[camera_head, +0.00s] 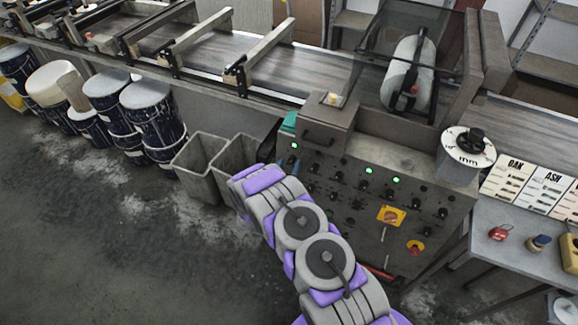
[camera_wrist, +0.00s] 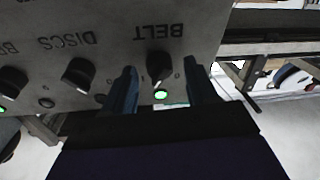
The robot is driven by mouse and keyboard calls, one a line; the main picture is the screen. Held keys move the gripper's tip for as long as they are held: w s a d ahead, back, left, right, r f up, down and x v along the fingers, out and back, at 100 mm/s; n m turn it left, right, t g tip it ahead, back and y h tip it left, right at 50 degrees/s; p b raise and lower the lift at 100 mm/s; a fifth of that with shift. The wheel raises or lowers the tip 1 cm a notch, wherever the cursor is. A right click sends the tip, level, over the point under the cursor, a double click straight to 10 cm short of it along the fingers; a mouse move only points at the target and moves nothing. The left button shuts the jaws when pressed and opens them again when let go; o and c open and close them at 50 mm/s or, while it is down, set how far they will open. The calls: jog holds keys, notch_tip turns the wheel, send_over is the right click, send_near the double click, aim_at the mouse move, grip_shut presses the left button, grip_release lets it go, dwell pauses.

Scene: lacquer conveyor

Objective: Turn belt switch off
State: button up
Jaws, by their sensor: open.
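The black BELT switch knob (camera_wrist: 160,65) is on the grey control panel, under the upside-down word BELT in the wrist view. A lit green lamp (camera_wrist: 161,94) is beside it. A pale pointer mark shows on the knob's near end. My gripper (camera_wrist: 161,72) is open, with one dark finger on each side of the knob. I cannot tell whether the fingers touch it. In the head view, my arm reaches toward the left side of the control panel (camera_head: 345,215); its fingers are not clear there.
A DISCS knob (camera_wrist: 78,73) and another knob (camera_wrist: 12,82) are left of BELT in the wrist view. In the head view, grey bins (camera_head: 199,155) stand left of the panel. A yellow-backed red switch (camera_head: 391,215) and an emergency-stop-like button (camera_head: 415,247) are lower right.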

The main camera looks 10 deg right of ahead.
jog(key=shift+w, duration=0.1)
jog(key=shift+c, duration=0.2)
jog(key=c, duration=1)
jog(key=shift+r+n, duration=0.1)
jog(key=shift+n, duration=0.3)
jog(key=n+p, duration=0.1)
jog(key=n, duration=0.1)
jog(key=n+y+p, duration=0.1)
jog(key=n, duration=0.1)
jog(key=n+p, duration=0.1)
jog(key=n, duration=0.1)
jog(key=shift+r+y, duration=0.25)
jog(key=shift+y, duration=0.05)
jog(key=n+p, duration=0.1)
jog(key=n, duration=0.2)
jog(key=n+y+p, duration=0.1)
jog(key=n, duration=0.2)
jog(key=shift+g, duration=0.3)
